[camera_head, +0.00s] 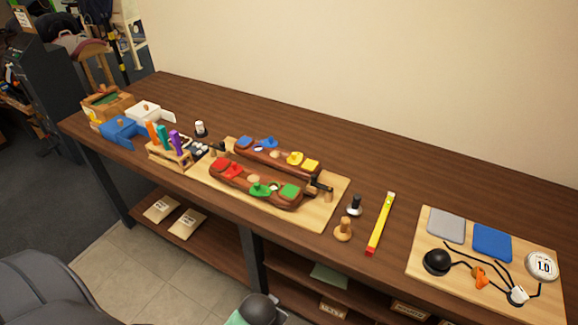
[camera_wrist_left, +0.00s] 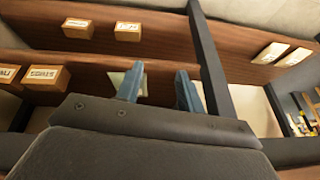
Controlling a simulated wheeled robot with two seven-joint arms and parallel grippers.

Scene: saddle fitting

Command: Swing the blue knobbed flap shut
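Two brown saddle panels lie on a light wooden board (camera_head: 328,205) on the workbench. The rear panel (camera_head: 276,154) carries a blue flap (camera_head: 267,142) with a raised blue part, near its left end. A small pale spot (camera_head: 258,149) shows beside the flap, and a blue square patch (camera_head: 243,142) lies to its left. The flap looks turned away from the pale spot; its exact angle is too small to tell. My left gripper (camera_wrist_left: 160,88) shows in the left wrist view, open and empty, before the lower shelf. Neither gripper shows clearly in the head view.
The front panel (camera_head: 256,184) carries red and green pieces; yellow pieces (camera_head: 295,158) sit on the rear panel. Dark tools lie at the board's ends. Left stand boxes and a rack (camera_head: 170,154); right lie a yellow level (camera_head: 381,222) and a cable board (camera_head: 418,238). The bench's back strip is clear.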

